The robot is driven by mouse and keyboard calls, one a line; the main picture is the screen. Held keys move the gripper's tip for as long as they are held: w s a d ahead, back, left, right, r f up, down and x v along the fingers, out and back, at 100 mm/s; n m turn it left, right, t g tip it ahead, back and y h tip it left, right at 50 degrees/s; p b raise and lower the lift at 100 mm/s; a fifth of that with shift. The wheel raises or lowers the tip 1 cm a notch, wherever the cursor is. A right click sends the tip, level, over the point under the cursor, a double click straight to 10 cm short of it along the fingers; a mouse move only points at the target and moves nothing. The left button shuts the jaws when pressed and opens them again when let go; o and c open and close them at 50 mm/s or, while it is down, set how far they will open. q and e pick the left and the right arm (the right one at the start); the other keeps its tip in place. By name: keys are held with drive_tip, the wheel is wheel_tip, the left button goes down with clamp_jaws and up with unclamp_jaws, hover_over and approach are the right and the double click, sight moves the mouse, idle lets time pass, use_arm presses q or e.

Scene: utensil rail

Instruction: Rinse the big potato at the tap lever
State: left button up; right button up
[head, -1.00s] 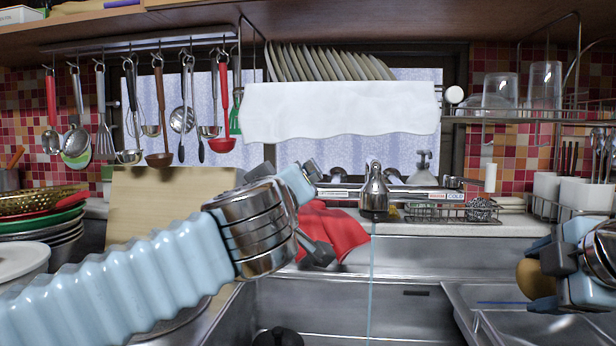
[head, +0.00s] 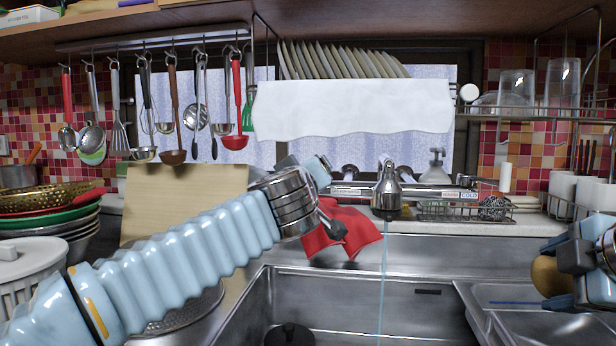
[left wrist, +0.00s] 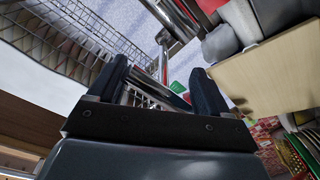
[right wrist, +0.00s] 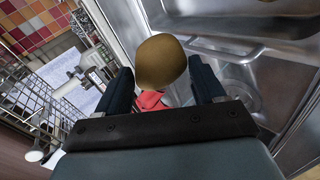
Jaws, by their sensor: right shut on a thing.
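The big potato (head: 542,277) is brown and smooth, at the right edge of the head view. My right gripper (head: 554,274) is shut on it, over the right side of the sink; the potato also shows between the fingers in the right wrist view (right wrist: 160,62). The chrome tap (head: 387,196) stands at the back of the sink, and a thin blue stream of water (head: 383,275) falls from it. My left gripper's fingers (left wrist: 158,85) are apart. In the head view my left wrist mostly hides that gripper, left of the tap. I cannot tell whether it touches the lever.
The metal sink basin (head: 340,285) is open below the stream, with a dark round object (head: 289,335) in it. A red cloth (head: 345,232) hangs at the back edge. A wooden board (head: 180,205) leans at left, and a wire rack (head: 455,212) stands right of the tap.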

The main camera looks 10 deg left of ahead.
use_arm(q)
drive_tip(key=c, duration=0.8)
drive_tip(key=f+b, duration=0.1)
drive_tip(key=b, duration=0.2)
drive_tip(key=shift+f+t, duration=0.2)
drive_tip(key=shift+t, duration=0.2)
use_arm(e)
wheel_tip(320, 180, down, 3)
drive_tip(key=shift+r, duration=0.1)
use_arm(q)
drive_tip(key=shift+r, duration=0.25)
use_arm(e)
drive_tip(key=shift+r, duration=0.2)
use_arm(q)
drive_tip(key=o, duration=1.4)
drive_tip(key=shift+p, duration=0.3)
use_arm(e)
drive_tip(key=shift+f+b, duration=0.55)
drive_tip(key=shift+b, duration=0.05)
use_arm(q)
drive_tip(key=s, duration=0.8)
drive_tip(key=s+f, duration=0.1)
drive_tip(key=s, duration=0.3)
drive_tip(key=shift+d, duration=0.35)
